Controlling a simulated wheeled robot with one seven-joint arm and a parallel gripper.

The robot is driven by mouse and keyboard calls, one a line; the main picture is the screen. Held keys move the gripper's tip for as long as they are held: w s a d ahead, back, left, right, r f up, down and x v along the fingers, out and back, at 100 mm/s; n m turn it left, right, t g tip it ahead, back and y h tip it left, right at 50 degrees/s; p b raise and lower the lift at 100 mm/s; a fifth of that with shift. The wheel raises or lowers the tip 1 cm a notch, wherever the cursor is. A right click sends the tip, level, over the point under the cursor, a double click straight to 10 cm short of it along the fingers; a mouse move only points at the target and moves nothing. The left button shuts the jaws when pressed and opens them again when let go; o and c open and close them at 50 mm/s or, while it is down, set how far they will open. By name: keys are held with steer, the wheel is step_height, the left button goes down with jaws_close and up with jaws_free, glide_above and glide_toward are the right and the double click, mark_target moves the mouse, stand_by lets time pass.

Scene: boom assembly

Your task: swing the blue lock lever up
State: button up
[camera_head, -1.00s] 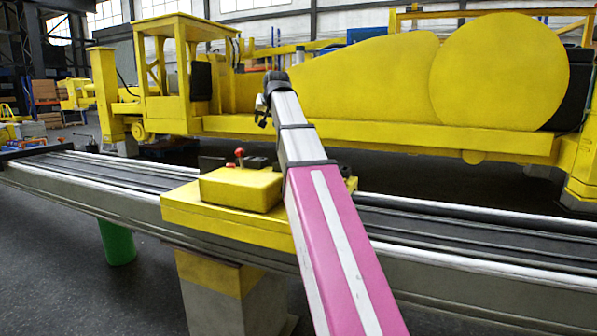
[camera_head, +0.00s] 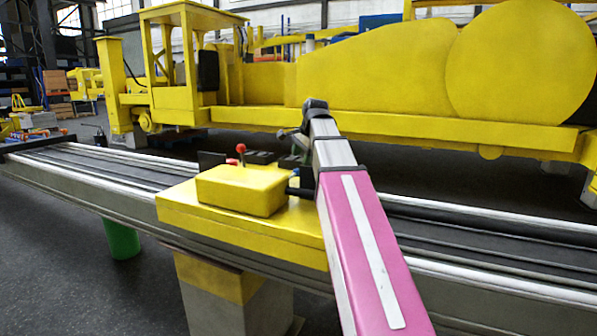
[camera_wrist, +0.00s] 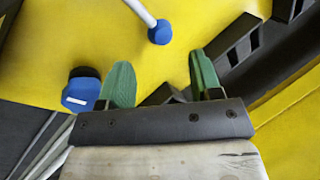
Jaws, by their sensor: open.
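In the wrist view, a blue ball knob (camera_wrist: 160,32) on a pale rod stands just beyond my gripper (camera_wrist: 158,80), over a yellow surface. A second blue knob (camera_wrist: 82,92), with a pale label, is at the left, outside the left finger. I cannot tell for certain which one is the lock lever's. The two green fingers are apart with nothing seen between them. In the head view, the wrist end of my arm (camera_head: 317,112) hangs beyond and right of the yellow box (camera_head: 241,189). The fingers are mostly hidden there, and no blue lever shows clearly.
The yellow box sits on a yellow plate (camera_head: 190,210) across the long rail (camera_head: 470,247). A red-knobbed lever (camera_head: 241,149) rises behind the box. Black slotted brackets (camera_wrist: 250,42) lie right of my fingers. A large yellow machine (camera_head: 380,75) stands behind the rail.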

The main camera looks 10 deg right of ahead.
steer(key=x, duration=0.6)
steer(key=shift+w+a+f, duration=0.1)
steer(key=shift+f, duration=0.2)
jaws_close()
